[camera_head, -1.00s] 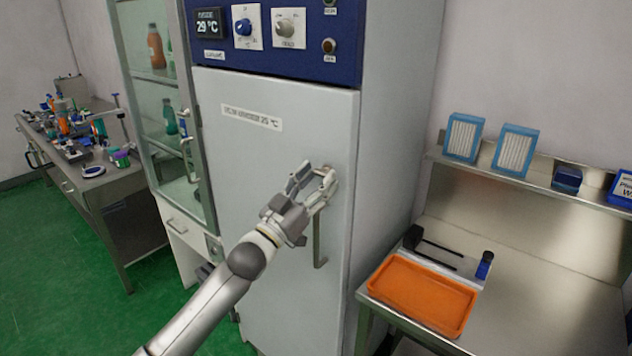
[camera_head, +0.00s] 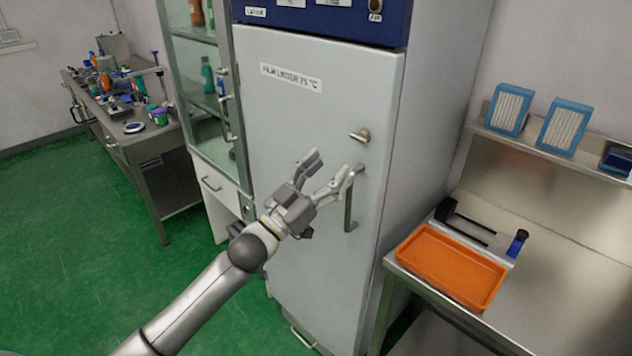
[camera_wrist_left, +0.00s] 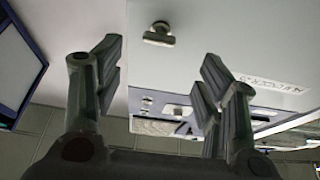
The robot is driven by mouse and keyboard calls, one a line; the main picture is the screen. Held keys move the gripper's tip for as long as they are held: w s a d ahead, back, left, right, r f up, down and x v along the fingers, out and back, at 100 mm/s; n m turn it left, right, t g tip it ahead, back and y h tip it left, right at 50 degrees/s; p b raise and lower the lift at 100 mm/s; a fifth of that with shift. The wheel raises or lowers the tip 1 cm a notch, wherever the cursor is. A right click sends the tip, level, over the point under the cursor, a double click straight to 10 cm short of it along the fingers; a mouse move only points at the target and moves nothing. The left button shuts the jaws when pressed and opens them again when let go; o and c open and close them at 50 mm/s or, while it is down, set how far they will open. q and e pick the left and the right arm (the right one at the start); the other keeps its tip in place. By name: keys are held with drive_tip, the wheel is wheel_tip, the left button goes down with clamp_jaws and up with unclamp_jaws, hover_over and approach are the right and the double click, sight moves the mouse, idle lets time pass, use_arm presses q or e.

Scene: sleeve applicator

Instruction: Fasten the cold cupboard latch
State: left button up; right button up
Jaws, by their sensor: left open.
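The cold cupboard (camera_head: 300,130) is a tall pale grey unit with a dark blue top panel, and its door looks shut. Its latch (camera_head: 360,135) is a small metal turn-piece near the door's right edge, lying roughly level. The latch also shows in the left wrist view (camera_wrist_left: 158,35), beyond and between the fingertips. A vertical bar handle (camera_head: 350,205) sits below the latch, partly hidden by a finger. My left gripper (camera_head: 331,166) is open and empty in front of the door, a little below and left of the latch. My right gripper is not in view.
A glass-fronted cabinet (camera_head: 205,100) stands left of the cupboard. A steel bench with an orange tray (camera_head: 450,267) stands at the right. A cluttered side bench (camera_head: 140,140) is at the far left. Green floor (camera_head: 90,250) is open at the left.

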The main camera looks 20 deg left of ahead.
use_arm(q)
drive_tip(key=shift+v, duration=1.75)
drive_tip(key=a+f+n+g+y, duration=0.1)
drive_tip(key=a+f+g+y, duration=0.15)
drive_tip(key=f, duration=0.95)
drive_tip(key=a+f+n+g+y, duration=0.2)
drive_tip(key=f+y, duration=0.1)
drive_tip(key=f, duration=1)
drive_tip(key=s+f+g+y, duration=0.15)
drive_tip(key=s+f, duration=0.35)
drive_tip(key=f, duration=0.6)
drive_tip(key=s+f+g, duration=0.3)
drive_tip(key=s+f, duration=0.2)
drive_tip(key=f, duration=0.7)
drive_tip(key=s+d+f+g, duration=0.2)
drive_tip(key=s+f+g, duration=0.4)
drive_tip(key=s+f, duration=1.2)
drive_tip(key=s+d+f+g, duration=0.2)
drive_tip(key=s, duration=0.9)
drive_tip(key=s+d+f+m+g, duration=0.1)
drive_tip(key=s+d+f+g, duration=0.1)
drive_tip(key=s, duration=0.9)
drive_tip(key=shift+d+f+g+y+b, duration=0.25)
drive_tip(key=shift+f+g+y+b, duration=0.1)
drive_tip(key=shift+f+g, duration=0.25)
